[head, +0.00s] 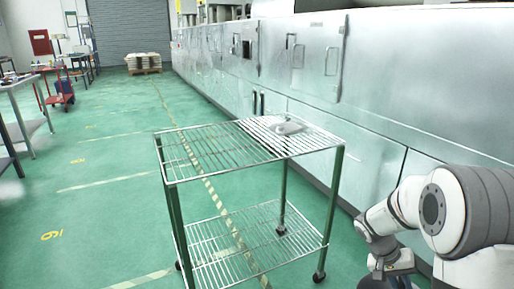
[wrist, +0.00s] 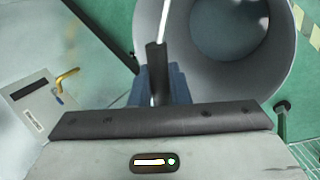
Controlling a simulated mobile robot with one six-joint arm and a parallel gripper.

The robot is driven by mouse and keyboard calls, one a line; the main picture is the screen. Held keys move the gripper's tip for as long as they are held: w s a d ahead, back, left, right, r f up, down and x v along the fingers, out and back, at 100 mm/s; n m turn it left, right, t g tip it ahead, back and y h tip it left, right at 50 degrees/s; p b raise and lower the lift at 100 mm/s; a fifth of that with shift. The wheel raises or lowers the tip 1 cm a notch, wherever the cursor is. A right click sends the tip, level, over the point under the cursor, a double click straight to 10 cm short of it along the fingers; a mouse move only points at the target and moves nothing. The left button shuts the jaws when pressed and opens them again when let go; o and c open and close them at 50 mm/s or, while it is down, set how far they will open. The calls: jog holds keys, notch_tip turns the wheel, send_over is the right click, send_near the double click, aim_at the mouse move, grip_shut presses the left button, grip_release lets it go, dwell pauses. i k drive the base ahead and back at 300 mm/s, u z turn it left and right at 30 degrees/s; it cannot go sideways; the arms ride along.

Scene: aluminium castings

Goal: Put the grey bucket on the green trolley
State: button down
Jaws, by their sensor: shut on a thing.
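The grey bucket (wrist: 275,65) fills the upper right of the wrist view, seen into its open mouth. Its thin bail handle with a black grip (wrist: 156,70) runs to my gripper (wrist: 165,85), which is shut on the handle. There my gripper (head: 386,280) is low at the bottom right, partly cut off by the picture edge. The trolley (head: 215,152), with green-grey posts and two wire shelves, stands upright left of my arm. Its top shelf is mostly bare.
A small grey casting (head: 288,127) lies at the back right of the top shelf. A long metal cabinet row (head: 300,60) runs behind the trolley. Work tables (head: 18,85) and a red cart (head: 62,92) stand at the left. The green floor between is clear.

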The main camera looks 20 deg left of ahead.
aim_at(214, 149)
jog(key=k, duration=1.15)
jog(key=u, duration=1.05)
jog(key=i, duration=1)
jog(key=u, duration=0.1)
